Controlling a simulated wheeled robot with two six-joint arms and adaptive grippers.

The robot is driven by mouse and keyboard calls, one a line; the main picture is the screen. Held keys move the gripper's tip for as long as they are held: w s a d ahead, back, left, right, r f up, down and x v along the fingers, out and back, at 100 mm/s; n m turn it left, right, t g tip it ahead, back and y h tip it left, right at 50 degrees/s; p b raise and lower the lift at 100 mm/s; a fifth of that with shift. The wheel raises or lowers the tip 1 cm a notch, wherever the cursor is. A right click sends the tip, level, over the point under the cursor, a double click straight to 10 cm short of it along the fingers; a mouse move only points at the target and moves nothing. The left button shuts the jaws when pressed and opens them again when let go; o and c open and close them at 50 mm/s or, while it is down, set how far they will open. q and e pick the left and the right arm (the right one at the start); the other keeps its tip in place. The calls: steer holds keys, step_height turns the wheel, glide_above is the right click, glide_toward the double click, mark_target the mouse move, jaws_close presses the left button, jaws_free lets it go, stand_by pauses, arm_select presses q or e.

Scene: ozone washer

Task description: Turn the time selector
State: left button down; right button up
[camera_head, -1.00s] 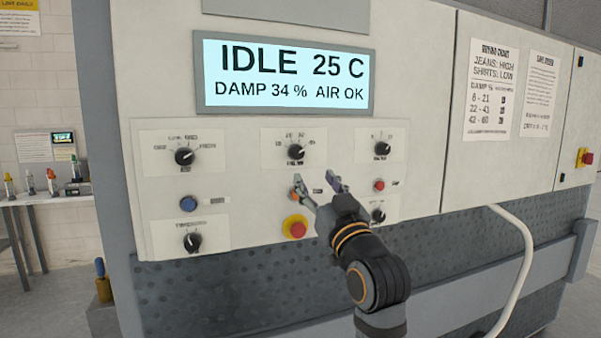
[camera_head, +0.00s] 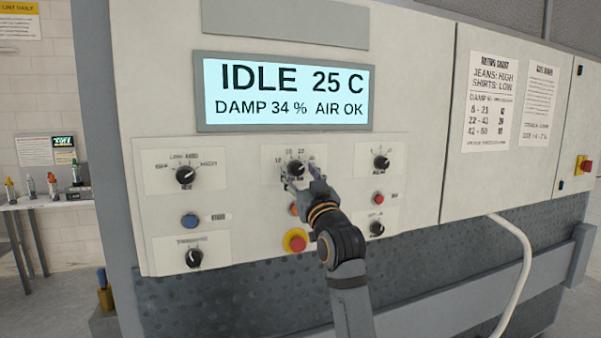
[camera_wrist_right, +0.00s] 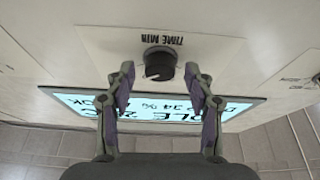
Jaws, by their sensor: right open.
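The time selector (camera_head: 297,168) is a black round knob on a white plate at the top middle of the control panel. In the right wrist view the knob (camera_wrist_right: 159,63) stands under the upside-down label "TIME MIN". My right gripper (camera_head: 300,177) is open and empty, with its fingertips just below and to either side of the knob in the head view. In the wrist view its two fingers (camera_wrist_right: 159,76) lie left and right of the knob with a gap on both sides. I cannot tell how far the tips are from the panel. My left gripper is not in view.
Other knobs sit left (camera_head: 185,175) and right (camera_head: 382,162) of the selector. A blue button (camera_head: 190,221), a red button (camera_head: 378,198) and a red emergency stop (camera_head: 295,241) are below. The display (camera_head: 285,94) above reads IDLE 25 C. A white hose (camera_head: 522,262) hangs at right.

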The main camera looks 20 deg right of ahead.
steer(key=shift+c, duration=0.4)
jaws_close()
steer(key=shift+n, duration=0.3)
steer(key=n+y, duration=0.2)
steer(key=n, duration=0.1)
steer(key=n+y, duration=0.1)
steer(key=n, duration=0.2)
steer(key=shift+d+n+g+y, duration=0.2)
steer(key=shift+n+g+y, duration=0.1)
steer(key=shift+g+y, duration=0.1)
steer(key=n+y, duration=0.1)
steer(key=n, duration=0.1)
steer(key=n+g+y, duration=0.1)
steer(key=n, duration=0.1)
steer(key=shift+r+n, duration=0.15)
steer(key=shift+n, duration=0.25)
steer(key=n+g, duration=0.1)
steer(key=n, duration=0.1)
steer(key=n+y, duration=0.1)
steer(key=n, duration=0.1)
steer(key=shift+d+r+g+p, duration=0.1)
steer(key=shift+r+g+p, duration=0.05)
steer(key=shift+g+p, duration=0.25)
steer(key=shift+n+g+p, duration=0.7)
steer(key=shift+n+g, duration=0.1)
steer(key=shift+n, duration=1.3)
